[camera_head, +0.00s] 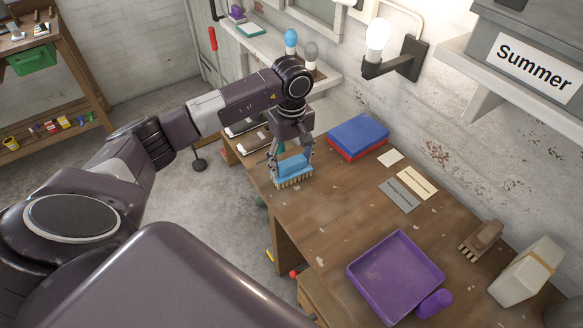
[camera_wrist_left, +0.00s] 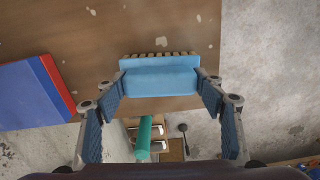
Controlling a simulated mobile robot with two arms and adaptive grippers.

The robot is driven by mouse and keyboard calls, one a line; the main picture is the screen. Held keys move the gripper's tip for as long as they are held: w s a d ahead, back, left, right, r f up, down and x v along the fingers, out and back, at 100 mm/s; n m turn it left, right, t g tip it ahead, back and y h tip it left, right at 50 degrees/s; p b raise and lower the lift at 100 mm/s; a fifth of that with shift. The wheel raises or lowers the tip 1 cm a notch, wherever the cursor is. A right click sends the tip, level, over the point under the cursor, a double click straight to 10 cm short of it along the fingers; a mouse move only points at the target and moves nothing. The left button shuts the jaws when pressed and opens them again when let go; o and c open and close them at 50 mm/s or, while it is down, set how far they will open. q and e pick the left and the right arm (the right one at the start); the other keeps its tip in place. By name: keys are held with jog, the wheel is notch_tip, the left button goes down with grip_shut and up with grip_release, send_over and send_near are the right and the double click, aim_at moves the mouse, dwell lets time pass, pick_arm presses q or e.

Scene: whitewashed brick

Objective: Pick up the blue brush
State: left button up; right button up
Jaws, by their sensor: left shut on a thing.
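The blue brush (camera_head: 292,170) is a light blue block with pale bristles on its lower side. It is at the left end of the wooden workbench in the head view. My left gripper (camera_head: 290,158) is shut on it, one finger at each end. In the left wrist view the brush (camera_wrist_left: 160,76) spans between the fingertips of the left gripper (camera_wrist_left: 160,88), bristles at the far edge. I cannot tell whether the bristles touch the bench. My right gripper is in neither view.
On the workbench (camera_head: 322,222) are a blue and red box (camera_head: 357,135), flat cards (camera_head: 417,183), a purple tray (camera_head: 380,300), a purple cylinder (camera_head: 434,303) and a brown brush (camera_head: 482,240). A wall lamp (camera_head: 377,45) stands out above. The bench middle is largely clear.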

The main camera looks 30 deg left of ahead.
pick_arm(q)
jog(key=shift+r, duration=0.1)
notch_tip(320, 180, up, 11)
jog(key=b, duration=0.3)
notch_tip(320, 180, up, 7)
send_over(292, 160)
jog(key=shift+r+p, duration=0.35)
jog(key=shift+r, duration=0.6)
